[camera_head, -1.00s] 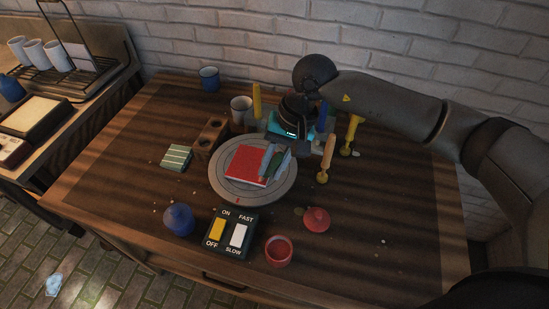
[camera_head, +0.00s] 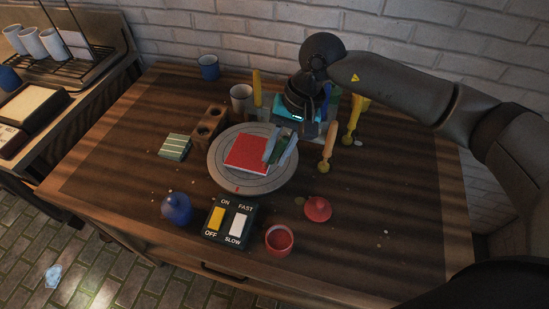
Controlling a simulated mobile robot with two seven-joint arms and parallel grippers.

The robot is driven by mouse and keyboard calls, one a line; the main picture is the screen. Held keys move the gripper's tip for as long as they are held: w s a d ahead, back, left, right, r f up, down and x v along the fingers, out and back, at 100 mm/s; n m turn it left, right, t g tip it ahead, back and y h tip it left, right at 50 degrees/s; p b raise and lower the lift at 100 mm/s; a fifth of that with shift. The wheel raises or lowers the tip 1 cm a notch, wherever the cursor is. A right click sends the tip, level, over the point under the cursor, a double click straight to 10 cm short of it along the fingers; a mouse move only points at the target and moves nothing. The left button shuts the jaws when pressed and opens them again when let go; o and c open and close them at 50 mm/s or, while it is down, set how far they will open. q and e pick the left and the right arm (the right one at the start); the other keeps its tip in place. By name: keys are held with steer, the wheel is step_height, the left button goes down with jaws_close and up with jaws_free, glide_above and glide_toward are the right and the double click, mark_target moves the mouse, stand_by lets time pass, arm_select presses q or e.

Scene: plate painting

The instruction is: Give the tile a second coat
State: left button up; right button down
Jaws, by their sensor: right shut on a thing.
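The red square tile (camera_head: 246,153) lies flat on the round grey turntable (camera_head: 222,176), its top face red. My right gripper (camera_head: 281,147) reaches down over the tile's right edge, shut on a small, partly hidden green thing (camera_head: 277,152). I cannot tell whether that thing touches the tile. An open red paint pot (camera_head: 279,241) stands at the front, with a red lid (camera_head: 318,208) lying behind it to the right. A switch box (camera_head: 230,223) has a yellow ON/OFF switch and a white FAST/SLOW switch. My left gripper is out of view.
A closed blue pot (camera_head: 176,208) stands left of the switch box. A striped green block (camera_head: 174,146), a brown holder with holes (camera_head: 209,121) and cups lie behind left. The table's right side is mostly clear.

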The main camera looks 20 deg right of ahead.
steer(key=w+d+b, duration=0.5)
steer(key=w+b, duration=0.1)
steer(key=w, duration=0.1)
steer(key=shift+w, duration=0.15)
stand_by(0.9)
step_height(320, 180, up, 6)
steer(key=p, duration=0.3)
steer(key=shift+p, duration=0.3)
